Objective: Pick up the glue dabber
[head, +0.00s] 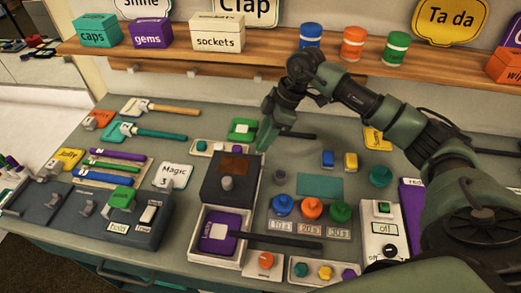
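I cannot tell for sure which thing is the glue dabber, as no readable label names it. A dark box (214,192) with a brown patch on top and a grey knob (227,183) stands in the middle of the counter. In front of it, a purple block with a long dark handle (285,242) lies across a white-rimmed tray (194,250). A green piece (241,129) with a dark handle lies behind the box. My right gripper (264,143) points down just behind the box's right rear corner, near that handle. Its finger gap is not clear. My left gripper is out of view.
Long-handled tools (155,132) and coloured sticks lie at the left. Orange, blue and green knobs (312,208) stand right of the tray. A switch box (383,228) is near my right arm. A wooden shelf (270,52) with boxes and jars runs above.

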